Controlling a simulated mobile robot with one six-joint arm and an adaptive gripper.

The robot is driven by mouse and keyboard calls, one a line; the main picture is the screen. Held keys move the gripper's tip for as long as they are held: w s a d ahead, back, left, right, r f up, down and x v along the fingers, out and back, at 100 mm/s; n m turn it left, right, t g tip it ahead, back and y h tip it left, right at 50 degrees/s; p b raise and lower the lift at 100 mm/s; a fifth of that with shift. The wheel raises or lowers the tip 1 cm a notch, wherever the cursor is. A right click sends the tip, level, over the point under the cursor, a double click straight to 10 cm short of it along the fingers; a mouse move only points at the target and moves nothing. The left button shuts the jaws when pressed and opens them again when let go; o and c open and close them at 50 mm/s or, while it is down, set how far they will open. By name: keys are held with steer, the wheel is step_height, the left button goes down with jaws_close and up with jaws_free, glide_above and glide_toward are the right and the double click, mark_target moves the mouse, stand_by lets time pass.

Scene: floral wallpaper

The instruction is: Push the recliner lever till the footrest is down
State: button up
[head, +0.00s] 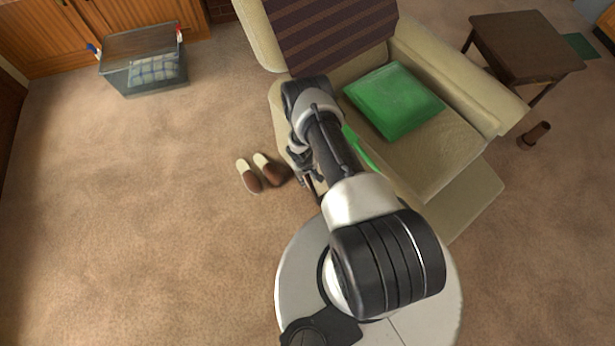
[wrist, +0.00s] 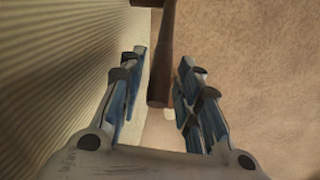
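The beige recliner (head: 445,150) has its footrest (head: 465,205) sticking out at the front, partly hidden behind my arm. In the wrist view, the brown wooden lever (wrist: 160,75) runs beside the recliner's ribbed side (wrist: 50,60). My gripper (wrist: 162,57) is open, with one finger on each side of the lever in that view. I cannot tell whether either finger touches it. In the head view, my gripper is at the recliner's left side, mostly hidden by my arm, and the lever cannot be made out clearly.
A green cushion (head: 393,100) lies on the seat. Brown slippers (head: 260,172) lie on the carpet left of the recliner. A clear bin (head: 145,75) stands by the wooden cabinet (head: 60,35). A dark side table (head: 525,45) is at the right.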

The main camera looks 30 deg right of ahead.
steer(key=shift+c, duration=0.3)
jaws_close()
stand_by(0.3)
steer(key=shift+r+p, duration=0.1)
steer(key=shift+p, duration=0.25)
